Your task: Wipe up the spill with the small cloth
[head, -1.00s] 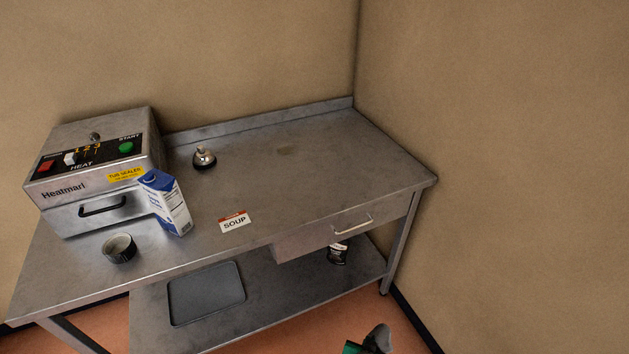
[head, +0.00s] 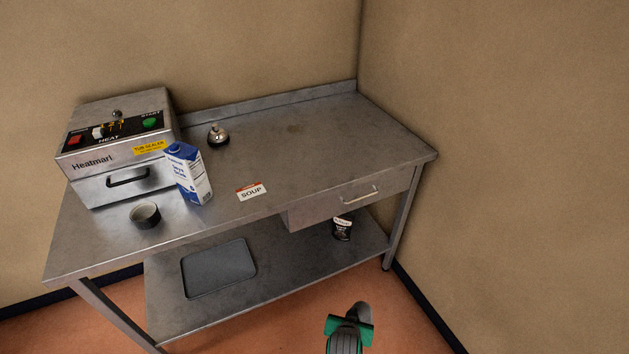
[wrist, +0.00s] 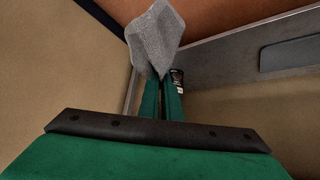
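The small cloth (wrist: 155,38) is grey and hangs bunched from the tips of my gripper (wrist: 162,82) in the wrist view. The green fingers are closed together on its lower corner. In the head view my gripper (head: 348,322) is low in the picture, in front of the table, with the grey cloth (head: 361,311) beyond it. A faint brownish patch, which looks like the spill (head: 296,128), lies on the metal tabletop (head: 330,150) towards the back. The cloth is apart from the tabletop and the patch.
A tray (head: 218,268) and a dark can (head: 342,229) are on the lower shelf. The tabletop's right half is clear.

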